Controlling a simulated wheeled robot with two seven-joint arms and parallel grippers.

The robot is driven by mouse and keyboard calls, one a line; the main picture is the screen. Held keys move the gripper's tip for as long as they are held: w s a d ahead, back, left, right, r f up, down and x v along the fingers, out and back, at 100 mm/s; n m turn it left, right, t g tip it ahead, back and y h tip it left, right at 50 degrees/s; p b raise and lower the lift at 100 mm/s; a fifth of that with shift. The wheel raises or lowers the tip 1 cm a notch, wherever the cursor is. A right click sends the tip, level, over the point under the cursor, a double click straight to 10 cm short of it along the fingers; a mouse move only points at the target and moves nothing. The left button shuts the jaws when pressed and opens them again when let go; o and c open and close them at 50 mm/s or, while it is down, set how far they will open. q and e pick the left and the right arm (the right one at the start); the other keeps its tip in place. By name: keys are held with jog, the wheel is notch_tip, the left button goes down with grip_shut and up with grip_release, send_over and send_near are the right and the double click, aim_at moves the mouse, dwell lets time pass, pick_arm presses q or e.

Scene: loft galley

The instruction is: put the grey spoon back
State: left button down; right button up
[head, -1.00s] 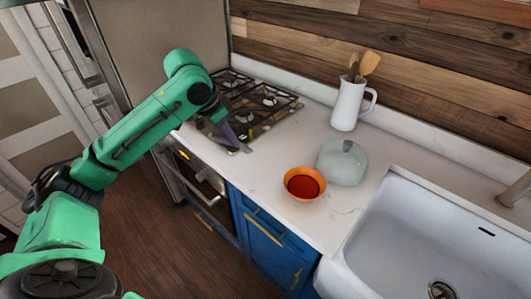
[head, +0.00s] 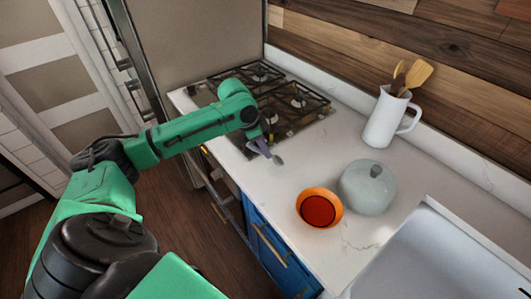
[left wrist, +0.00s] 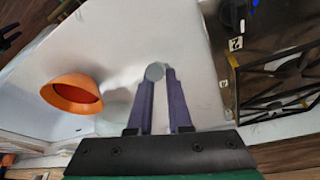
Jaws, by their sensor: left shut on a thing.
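My left gripper (head: 265,150) is shut on the grey spoon (head: 279,160) and holds it over the white counter, between the stove and the orange bowl. In the left wrist view the spoon (left wrist: 154,72) shows as a small round grey end at the purple fingertips; the rest of it is hidden or too small to make out. A white jug (head: 384,122) with wooden utensils (head: 416,76) stands upright at the back of the counter.
An orange bowl (head: 304,213) with red inside sits near the counter's front edge. A pale green lidded pot (head: 367,190) stands beside it. The gas stove (head: 290,105) is to the left, the white sink (head: 430,255) to the right. The counter (head: 335,150) before the jug is clear.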

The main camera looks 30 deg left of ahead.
aim_at(250, 144)
pick_arm(q)
jog(key=shift+s+f, duration=0.15)
jog(key=shift+f, duration=0.5)
jog(key=shift+s+f, duration=0.15)
jog(key=shift+f, duration=0.45)
jog(key=shift+s+f, duration=0.1)
jog(key=c, duration=0.8)
grip_release()
jog(key=shift+f, duration=0.1)
jog(key=shift+c, duration=0.2)
pick_arm(e)
jog(key=shift+s+r, duration=0.35)
pick_arm(q)
jog(key=shift+r, duration=0.25)
jog(key=b+v, duration=0.2)
jog(key=v, duration=1)
jog(key=shift+f, duration=0.1)
pick_arm(e)
notch_tip(250, 144, down, 2)
jog(key=shift+w+a+f, duration=0.1)
jog(key=shift+w, duration=0.05)
